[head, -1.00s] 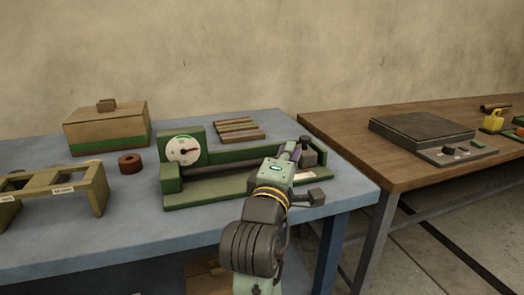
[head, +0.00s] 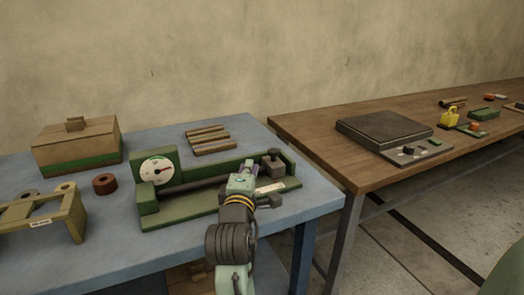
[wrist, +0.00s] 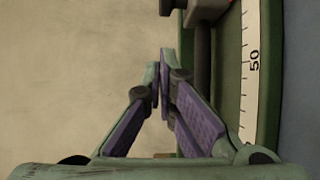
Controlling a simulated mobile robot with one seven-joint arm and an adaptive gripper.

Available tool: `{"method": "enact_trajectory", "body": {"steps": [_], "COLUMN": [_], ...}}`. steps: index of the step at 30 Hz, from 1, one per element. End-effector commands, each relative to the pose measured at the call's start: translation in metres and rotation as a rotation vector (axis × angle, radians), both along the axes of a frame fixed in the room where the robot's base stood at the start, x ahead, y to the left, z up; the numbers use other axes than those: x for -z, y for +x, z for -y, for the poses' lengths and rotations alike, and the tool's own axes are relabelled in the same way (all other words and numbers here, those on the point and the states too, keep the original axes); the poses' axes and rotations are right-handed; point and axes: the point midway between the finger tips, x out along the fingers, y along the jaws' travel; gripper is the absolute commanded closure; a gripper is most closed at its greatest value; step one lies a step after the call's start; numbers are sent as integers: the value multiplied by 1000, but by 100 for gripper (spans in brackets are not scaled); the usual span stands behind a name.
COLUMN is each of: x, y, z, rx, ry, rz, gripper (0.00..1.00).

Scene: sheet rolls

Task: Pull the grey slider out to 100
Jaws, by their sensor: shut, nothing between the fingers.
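The green gauge fixture (head: 190,207) with a round white dial (head: 159,170) stands on the blue table. The grey slider (head: 273,163), topped by a dark knob, sits near its right end. In the wrist view the slider (wrist: 206,9) shows only partly at the top edge, beside a white scale (wrist: 250,90) with a printed 50. My gripper (head: 243,169) is in front of the fixture, left of the slider in the head view. In the wrist view its purple-padded fingers (wrist: 163,78) are shut with nothing held, apart from the slider. The slider's exact reading cannot be told.
A wooden box (head: 78,148), a brown ring (head: 105,184), a tan stand (head: 45,212) and a slatted pad (head: 211,139) lie left of and behind the fixture. The brown table (head: 310,130) to the right holds a dark flat device (head: 385,130) and small items.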

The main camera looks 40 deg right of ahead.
Motion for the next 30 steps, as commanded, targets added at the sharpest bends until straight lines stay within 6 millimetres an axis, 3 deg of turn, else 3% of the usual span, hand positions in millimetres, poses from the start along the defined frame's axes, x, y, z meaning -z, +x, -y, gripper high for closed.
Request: {"method": "enact_trajectory", "body": {"steps": [4, 10, 25, 30], "x": [-2, -1, 0, 0], "y": [22, 20, 20, 18], "z": [22, 50, 60, 76], "rx": [2, 2, 1, 3], "ry": [1, 1, -1, 1], "rz": [-1, -1, 1, 1], "gripper": [100, 100, 100, 100]}}
